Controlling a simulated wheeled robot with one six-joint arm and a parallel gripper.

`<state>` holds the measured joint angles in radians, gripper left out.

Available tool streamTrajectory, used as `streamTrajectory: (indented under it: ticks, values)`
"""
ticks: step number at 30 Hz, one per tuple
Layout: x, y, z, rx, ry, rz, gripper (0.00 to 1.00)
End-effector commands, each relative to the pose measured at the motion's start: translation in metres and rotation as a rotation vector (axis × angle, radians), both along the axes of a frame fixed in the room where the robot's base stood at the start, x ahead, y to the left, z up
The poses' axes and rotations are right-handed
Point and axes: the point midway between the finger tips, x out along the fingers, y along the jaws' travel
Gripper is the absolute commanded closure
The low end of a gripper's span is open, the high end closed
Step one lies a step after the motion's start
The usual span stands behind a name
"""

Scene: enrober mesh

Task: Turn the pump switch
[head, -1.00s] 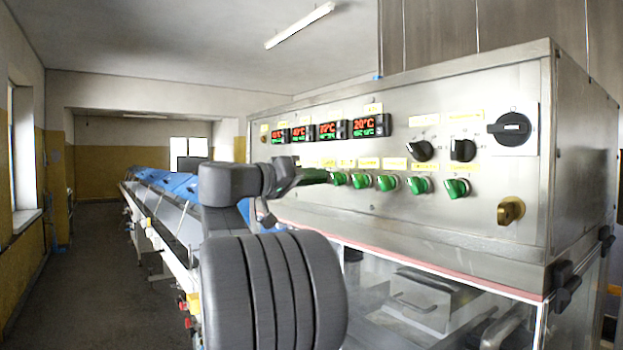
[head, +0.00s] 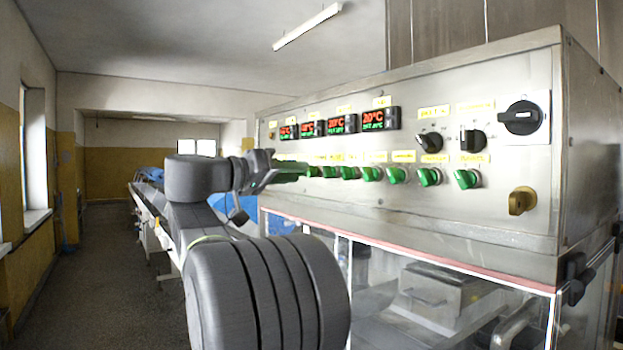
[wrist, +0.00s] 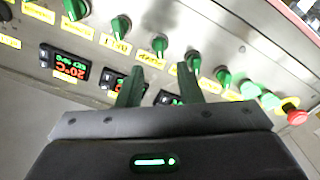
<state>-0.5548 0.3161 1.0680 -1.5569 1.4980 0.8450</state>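The steel control panel (head: 400,205) carries a row of green rotary switches, such as one (head: 429,176) near the row's right end. Their labels are too blurred to read, so I cannot tell which is the pump switch. My gripper (head: 294,172) is at the left part of this row in the head view, partly hiding switches there. In the wrist view, my gripper (wrist: 160,72) has its two dark green fingers apart with nothing between them. A green switch (wrist: 160,45) appears just beyond the gap, and another (wrist: 193,60) beyond the right fingertip. Contact is not visible.
Red-digit temperature displays (head: 373,119) sit above the row. Black knobs (head: 472,140) and a brass knob (head: 521,201) are farther right. The wrist view shows lit green buttons (wrist: 250,89) and a red button (wrist: 294,112). A glazed cabinet (head: 430,305) lies below. Floor (head: 110,260) is clear at left.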

Motion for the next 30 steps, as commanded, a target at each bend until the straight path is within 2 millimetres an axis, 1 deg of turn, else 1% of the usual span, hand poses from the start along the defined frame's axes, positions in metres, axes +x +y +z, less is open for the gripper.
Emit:
streamTrajectory:
  ticks: [1, 6, 9, 12, 16, 25, 30]
  values:
    - [-0.007, 0.010, -0.002, 0.000, -0.001, 0.005, 0.67]
    - [-0.025, 0.035, -0.001, 0.000, -0.001, 0.004, 0.67]
    - [-0.032, 0.044, -0.001, 0.000, -0.001, 0.003, 0.67]
    - [-0.036, 0.050, 0.000, 0.000, 0.000, 0.001, 0.67]
    - [-0.039, 0.053, 0.000, 0.000, 0.000, 0.000, 0.67]
    - [-0.038, 0.052, 0.000, 0.000, 0.000, -0.001, 0.67]
    - [-0.031, 0.042, 0.001, -0.001, 0.000, -0.003, 0.67]
